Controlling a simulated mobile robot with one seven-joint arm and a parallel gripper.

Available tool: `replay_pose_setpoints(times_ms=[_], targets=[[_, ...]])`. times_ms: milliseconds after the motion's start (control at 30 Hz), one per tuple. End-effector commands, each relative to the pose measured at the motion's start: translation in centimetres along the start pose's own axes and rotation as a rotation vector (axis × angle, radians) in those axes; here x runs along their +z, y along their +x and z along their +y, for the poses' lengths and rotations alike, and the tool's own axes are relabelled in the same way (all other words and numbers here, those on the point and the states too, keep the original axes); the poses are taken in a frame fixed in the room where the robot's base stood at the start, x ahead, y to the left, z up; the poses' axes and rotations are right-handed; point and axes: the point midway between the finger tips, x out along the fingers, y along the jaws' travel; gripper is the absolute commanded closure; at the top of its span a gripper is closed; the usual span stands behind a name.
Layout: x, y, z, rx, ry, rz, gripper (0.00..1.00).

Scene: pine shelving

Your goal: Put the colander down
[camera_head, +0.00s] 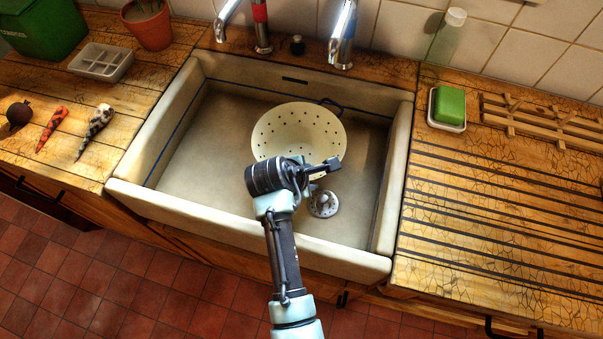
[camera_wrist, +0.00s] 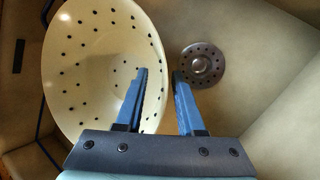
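The cream colander (camera_head: 298,132) with dark holes is inside the sink, towards the back middle, its bowl opening facing up. A dark loop handle (camera_head: 332,104) shows at its back right. In the wrist view the colander (camera_wrist: 95,45) fills the left side. My gripper (camera_head: 328,166) is over the colander's near right rim. In the wrist view the fingers of my gripper (camera_wrist: 160,78) are apart, one over the bowl and one outside, with the rim between them. I see a gap beside the rim. Whether the colander's base rests flat is hidden.
The pale sink (camera_head: 150,205) has raised walls around the colander. A round metal drain (camera_head: 323,204) lies on its floor. Two taps (camera_head: 343,35) stand behind. A green soap (camera_head: 450,104) in a dish and a wooden rack (camera_head: 545,122) are right; the ribbed drainboard (camera_head: 490,220) is clear.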

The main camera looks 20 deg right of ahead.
Motion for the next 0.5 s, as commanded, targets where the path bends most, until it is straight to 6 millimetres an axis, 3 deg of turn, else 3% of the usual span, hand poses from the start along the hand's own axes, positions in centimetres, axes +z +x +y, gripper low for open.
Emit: replay_pose_setpoints(times_ms=[300,500], targets=[[0.0,-6.7,0.1,0.004,-0.001,0.001,0.62],[0.0,-9.4,0.1,0.002,-0.001,0.0,0.62]])
